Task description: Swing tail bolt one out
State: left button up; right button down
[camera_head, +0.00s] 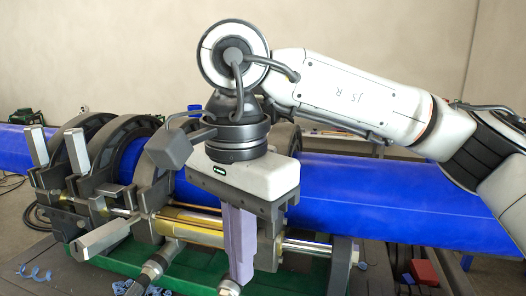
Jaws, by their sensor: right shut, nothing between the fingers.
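My right gripper (241,278) hangs down in front of the clamp cart, its purple-grey fingers shut and empty. They point down beside the brass-coloured cylinder (190,228). The swing bolts have grey block-shaped nuts. Two nuts stand up at the left clamps, one at the far left (36,146) and one beside it (75,150). A third nut (103,239) lies tilted out toward the front. Another grey block (168,150) shows just left of my gripper body. I cannot tell which is tail bolt one. My gripper hides part of the right clamp. My left gripper is not in view.
A blue pipe (390,195) runs across the view through the dark clamp rings (90,140). A green cart base (200,270) lies below. A red block (424,272) sits at the lower right. Blue shavings (34,273) lie at the lower left.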

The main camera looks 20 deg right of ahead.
jog(key=shift+f, duration=0.1)
jog(key=shift+s+a+f+b, duration=0.15)
jog(key=shift+s+f+b, duration=0.1)
jog(key=shift+f+b, duration=0.6)
jog(key=shift+f, duration=0.1)
jog(key=shift+f+b, duration=0.7)
jog(key=shift+f, duration=0.25)
notch_tip(320, 180, down, 2)
jog(key=shift+f+b, duration=0.1)
jog(key=shift+b, duration=0.7)
